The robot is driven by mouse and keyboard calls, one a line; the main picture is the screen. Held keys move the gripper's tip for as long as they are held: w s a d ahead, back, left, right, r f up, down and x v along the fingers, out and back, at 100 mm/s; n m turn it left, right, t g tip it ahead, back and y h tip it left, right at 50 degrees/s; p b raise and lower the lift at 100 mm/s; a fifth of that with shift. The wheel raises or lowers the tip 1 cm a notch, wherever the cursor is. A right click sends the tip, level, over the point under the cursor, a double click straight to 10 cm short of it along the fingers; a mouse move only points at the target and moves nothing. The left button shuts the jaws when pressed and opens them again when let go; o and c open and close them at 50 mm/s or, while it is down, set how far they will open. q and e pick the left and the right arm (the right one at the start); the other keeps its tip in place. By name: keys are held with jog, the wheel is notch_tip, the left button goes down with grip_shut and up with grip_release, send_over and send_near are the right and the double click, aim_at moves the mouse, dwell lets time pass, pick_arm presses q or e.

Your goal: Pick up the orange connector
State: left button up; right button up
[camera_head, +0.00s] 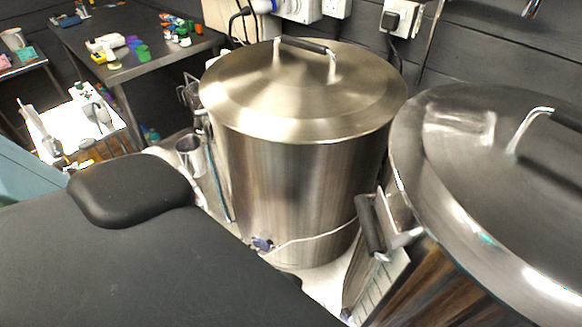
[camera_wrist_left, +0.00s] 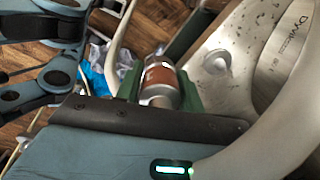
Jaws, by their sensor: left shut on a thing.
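In the left wrist view, my left gripper (camera_wrist_left: 160,90) has two green fingers, one on each side of a short cylinder with an orange-brown band and metallic ends. This cylinder looks like the orange connector (camera_wrist_left: 160,76), and the gripper is shut on it. The fingers hide its sides and its lower end is partly covered. Neither gripper can be made out in the head view, and the connector does not show there. My right gripper cannot be identified.
A large lidded steel kettle (camera_head: 290,150) stands mid-view, with a second kettle (camera_head: 470,170) at right. A metal bench (camera_head: 170,60) with small coloured parts stands at back left. A steel cup (camera_head: 188,150) sits beside the first kettle. Wooden flooring (camera_wrist_left: 150,20) shows in the wrist view.

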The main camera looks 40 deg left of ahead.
pick_arm(q)
jog(key=s+d, duration=0.2)
jog(key=s, duration=0.3)
jog(key=shift+s+d+r, duration=0.25)
pick_arm(e)
jog(key=shift+w+r, duration=0.2)
jog(key=shift+w, duration=0.1)
jog(key=shift+w+r, duration=0.1)
